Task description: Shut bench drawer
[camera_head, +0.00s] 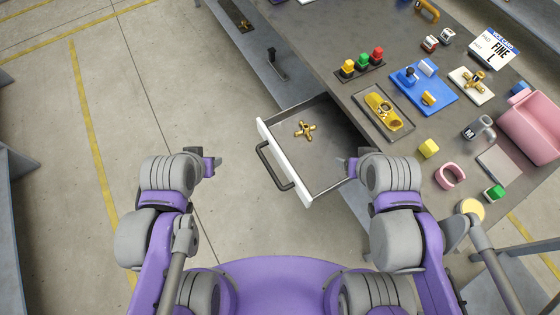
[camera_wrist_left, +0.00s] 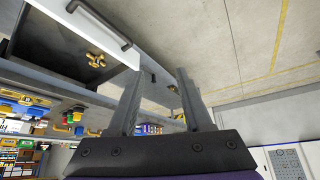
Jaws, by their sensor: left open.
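The bench drawer (camera_head: 330,140) is pulled out from under the bench, with a white front and a dark bar handle (camera_head: 272,166). A brass cross-shaped fitting (camera_head: 305,129) lies inside it. In the left wrist view the drawer handle (camera_wrist_left: 103,24) and brass fitting (camera_wrist_left: 95,60) show at the upper left. My left gripper (camera_head: 217,166) is open and empty, left of the drawer front and apart from the handle. Its two fingers stand apart in the left wrist view (camera_wrist_left: 160,74). My right gripper (camera_head: 344,165) is at the drawer's right side by the bench edge; its fingers are too small to judge.
The grey bench top (camera_head: 315,35) carries a blue fixture (camera_head: 424,92), a tray with a yellow part (camera_head: 383,110), coloured buttons (camera_head: 362,63), a grey mug (camera_head: 480,128) and a pink bin (camera_head: 530,125). The floor left of the drawer is clear.

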